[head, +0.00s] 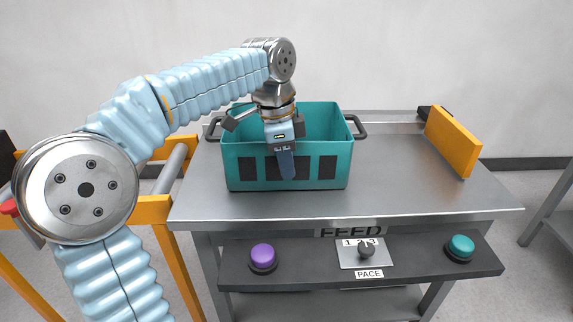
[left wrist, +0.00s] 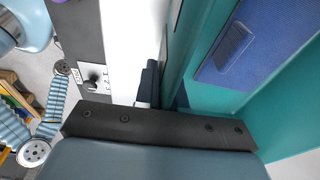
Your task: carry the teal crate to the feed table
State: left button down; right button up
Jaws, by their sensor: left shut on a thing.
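The teal crate (head: 335,160) is upright at the left of the feed table's grey top (head: 420,195), with black rectangles on its front and a dark handle at each side. It seems to rest on the top; I cannot tell if there is a slight gap. My left gripper (head: 285,160) comes down from above and is shut on the crate's near wall, one finger in front of it. In the left wrist view, the teal wall (left wrist: 188,60) runs beside the finger, and a blue textured piece (left wrist: 240,45) shows within the crate. My right gripper is not in view.
A yellow upright plate (head: 452,141) stands at the table's right. The front panel carries a purple button (head: 263,257), a PACE knob (head: 366,249) and a teal button (head: 461,247). A yellow frame (head: 154,210) adjoins at left. The tabletop right of the crate is clear.

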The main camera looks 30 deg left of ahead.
pick_arm(q)
jog(key=shift+f, duration=0.1)
jog(key=c, duration=1.2)
grip_release()
jog(key=shift+c, duration=0.2)
jog(key=r+p, duration=0.1)
jog(key=r, duration=0.3)
jog(key=a+r+p, duration=0.1)
jog(key=r, duration=0.3)
jog(key=s+r+p, duration=0.1)
jog(key=r, duration=0.3)
jog(key=shift+a+r, duration=0.1)
jog(key=shift+a, duration=0.2)
